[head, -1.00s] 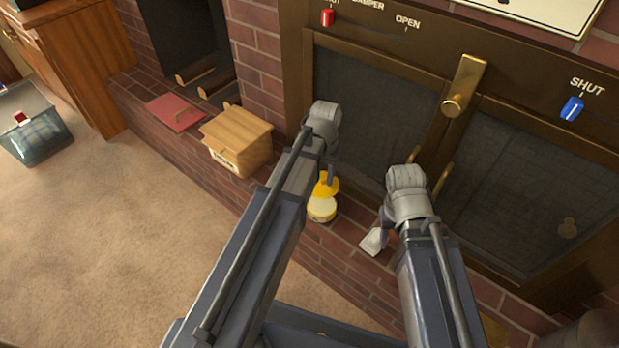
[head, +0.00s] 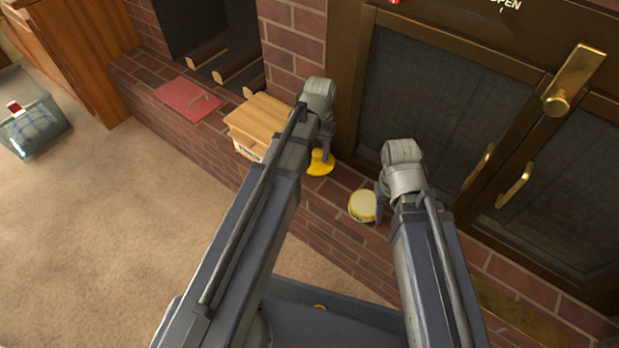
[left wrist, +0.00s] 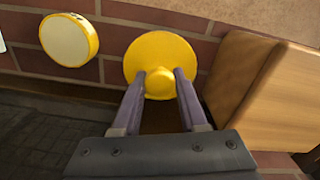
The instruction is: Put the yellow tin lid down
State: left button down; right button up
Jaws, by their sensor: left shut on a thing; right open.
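The yellow tin lid (head: 320,164) is a round disc with a raised knob, over the brick hearth ledge. In the left wrist view the lid (left wrist: 160,55) sits at the tips of my left gripper (left wrist: 161,85), whose fingers are shut on its knob. I cannot tell whether the lid touches the brick. In the head view my left gripper (head: 324,150) is beside the wooden box. A round yellow-sided tin with a pale top (head: 363,205) stands on the ledge to the right; it also shows in the left wrist view (left wrist: 69,41). My right gripper (head: 381,200) is open, close to the tin and partly hidden.
The wooden box (head: 262,118) is left of the lid. A red panel (head: 189,99) lies farther left on the ledge. Brass-handled fireplace doors (head: 450,100) rise behind. Some brick between lid and tin is bare.

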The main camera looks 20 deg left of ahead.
pick_arm(q)
jog(key=shift+f+b, duration=4.95)
pick_arm(e)
jog(key=shift+f, duration=5)
pick_arm(q)
jog(key=shift+f, duration=0.1)
pick_arm(e)
jog(key=shift+f, duration=0.1)
pick_arm(q)
jog(key=shift+f, duration=0.15)
pick_arm(e)
jog(key=shift+f, duration=0.15)
pick_arm(q)
jog(key=shift+c, duration=2.2)
grip_release()
notch_tip(320, 180, up, 13)
jog(key=p, duration=1.2)
jog(key=shift+f, duration=0.2)
jog(key=s+d+m+y, duration=0.1)
jog(key=s+d+m, duration=0.1)
jog(key=s+d, duration=0.8)
jog(key=s, duration=0.4)
jog(key=shift+d+m, duration=0.2)
jog(key=shift+m, duration=0.2)
pick_arm(e)
notch_tip(320, 180, up, 12)
jog(key=shift+r, duration=0.25)
pick_arm(q)
jog(key=shift+s, duration=0.1)
